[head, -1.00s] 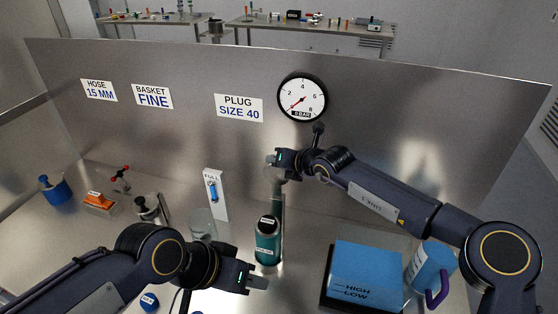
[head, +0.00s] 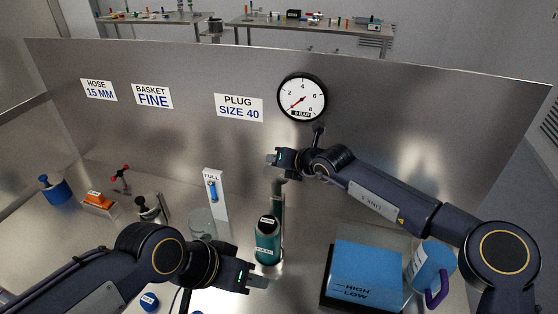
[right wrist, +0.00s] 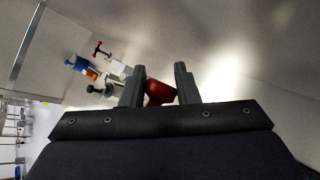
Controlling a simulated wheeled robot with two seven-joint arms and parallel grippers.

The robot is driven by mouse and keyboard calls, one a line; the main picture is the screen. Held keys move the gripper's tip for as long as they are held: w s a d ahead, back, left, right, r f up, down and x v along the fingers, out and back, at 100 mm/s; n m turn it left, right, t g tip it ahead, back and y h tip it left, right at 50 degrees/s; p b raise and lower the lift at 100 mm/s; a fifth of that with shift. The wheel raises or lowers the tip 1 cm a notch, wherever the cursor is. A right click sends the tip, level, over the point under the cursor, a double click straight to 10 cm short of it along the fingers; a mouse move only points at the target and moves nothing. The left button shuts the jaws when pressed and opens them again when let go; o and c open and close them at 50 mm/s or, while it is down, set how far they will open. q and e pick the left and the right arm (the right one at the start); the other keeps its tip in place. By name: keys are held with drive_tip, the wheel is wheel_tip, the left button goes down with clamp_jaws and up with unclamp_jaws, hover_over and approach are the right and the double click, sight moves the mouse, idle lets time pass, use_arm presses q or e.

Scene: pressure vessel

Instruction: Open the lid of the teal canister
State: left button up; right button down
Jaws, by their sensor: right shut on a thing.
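The teal canister (head: 267,246) stands upright on the metal bench near the middle of the head view. Its dark lid (head: 268,222) sits on top and carries a small pale label. My left gripper (head: 259,282) is just in front of the canister, apart from it; I cannot tell whether its fingers are open or shut. My right gripper (head: 271,160) is above and behind the canister, by the top of an upright metal pipe. In the right wrist view a dark red thing (right wrist: 158,92) shows between its fingers, and it is shut on that thing, partly hidden by the gripper body.
A clear glass vessel (head: 202,223) and a FULL gauge (head: 214,195) are left of the canister. A panel with a dial (head: 302,97) closes off the back.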

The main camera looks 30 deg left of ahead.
drive_tip(key=shift+d+f, duration=0.15)
drive_tip(key=shift+f, duration=0.6)
drive_tip(key=c, duration=1.1)
unclamp_jaws()
drive_tip(key=shift+d, duration=0.1)
drive_tip(key=shift+r, duration=0.25)
drive_tip(key=shift+w+d+r, duration=0.1)
drive_tip(key=shift+d+r, duration=0.2)
drive_tip(key=shift+r, duration=0.1)
drive_tip(key=shift+w+d+r, duration=0.15)
drive_tip(key=shift+d+r, duration=2.6)
drive_tip(key=shift+r, duration=0.05)
drive_tip(key=shift+d, duration=0.1)
